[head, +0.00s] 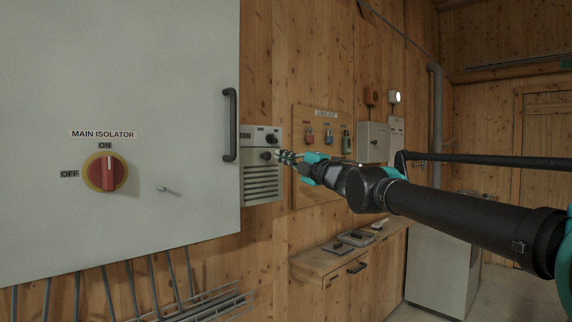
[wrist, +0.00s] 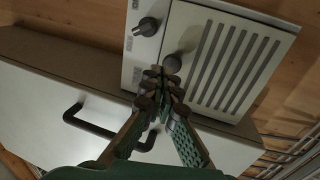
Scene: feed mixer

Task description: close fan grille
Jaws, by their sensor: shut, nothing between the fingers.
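The fan grille (head: 262,184) is a pale slotted panel on a small wall unit just right of the large grey cabinet. I cannot tell whether any gap is left behind the panel. My gripper (head: 280,156) is at the knob, fingers shut with nothing held. In the wrist view its fingertips (wrist: 160,82) meet just beside the knob and partly overlap the panel; whether they touch it is unclear.
The grey cabinet (head: 120,220) with a black handle (head: 230,125) and red isolator switch (head: 106,172) stands close at left. A second dark knob (wrist: 147,27) sits on the unit's upper strip. A lockout board (head: 325,180) and a wooden bench (head: 330,262) are at right.

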